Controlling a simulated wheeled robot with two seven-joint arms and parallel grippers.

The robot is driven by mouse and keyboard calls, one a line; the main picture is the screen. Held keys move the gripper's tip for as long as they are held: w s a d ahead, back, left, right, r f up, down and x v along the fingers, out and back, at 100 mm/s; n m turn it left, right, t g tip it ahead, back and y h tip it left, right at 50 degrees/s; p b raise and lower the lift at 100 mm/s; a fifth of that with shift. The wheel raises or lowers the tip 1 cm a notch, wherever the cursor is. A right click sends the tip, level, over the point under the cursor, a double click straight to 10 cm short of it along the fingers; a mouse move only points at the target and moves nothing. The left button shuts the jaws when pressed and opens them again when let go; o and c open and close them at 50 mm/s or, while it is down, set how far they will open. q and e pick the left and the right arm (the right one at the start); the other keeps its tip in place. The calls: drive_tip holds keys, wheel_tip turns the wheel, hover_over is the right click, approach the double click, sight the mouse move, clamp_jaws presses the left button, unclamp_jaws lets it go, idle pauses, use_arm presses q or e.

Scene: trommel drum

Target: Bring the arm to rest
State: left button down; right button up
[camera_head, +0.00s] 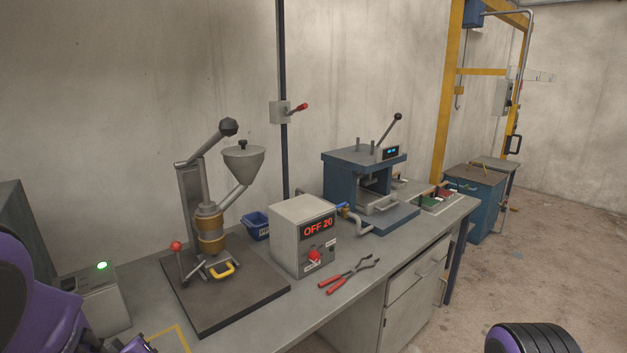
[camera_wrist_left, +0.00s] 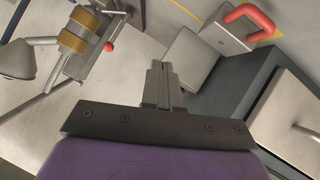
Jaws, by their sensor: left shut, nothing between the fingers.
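My left arm (camera_head: 35,300) comes in at the lower left of the head view, purple and black, in front of the bench's left end. Its gripper is not clearly visible there. In the left wrist view my left gripper (camera_wrist_left: 158,72) points up the picture with its two fingers together. Nothing is between them, and it appears apart from the things around it. A purple and black part of mine (camera_head: 530,338) shows at the bottom right of the head view. My right gripper is not in view.
A hopper press (camera_head: 210,230) stands on the workbench (camera_head: 330,310), also in the left wrist view (camera_wrist_left: 80,40). A control box (camera_head: 303,235) reads "OFF 20", beside red-handled tongs (camera_head: 348,275). A blue press (camera_head: 370,185) stands behind. A grey box with a red handle (camera_wrist_left: 225,32) is near my left gripper.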

use_arm(q)
drive_tip(key=s+d+f+m+g+b, duration=0.1)
drive_tip(key=s+f, duration=0.2)
drive_tip(key=f, duration=0.3)
drive_tip(key=s+d+f+m+h+b, duration=0.1)
drive_tip(key=s+d+f+m, duration=0.1)
drive_tip(key=f, duration=0.5)
drive_tip(key=s+d+f+m+g+b, duration=0.1)
drive_tip(key=s+f, duration=0.2)
drive_tip(key=f, duration=0.3)
drive_tip(key=s+d+f+g+h+b, duration=0.1)
drive_tip(key=s+f+g, duration=0.4)
drive_tip(key=s+f, duration=0.9)
drive_tip(key=s+d+b, duration=0.1)
drive_tip(key=s, duration=0.3)
drive_tip(key=shift+d+f, duration=0.15)
drive_tip(key=shift+d, duration=0.05)
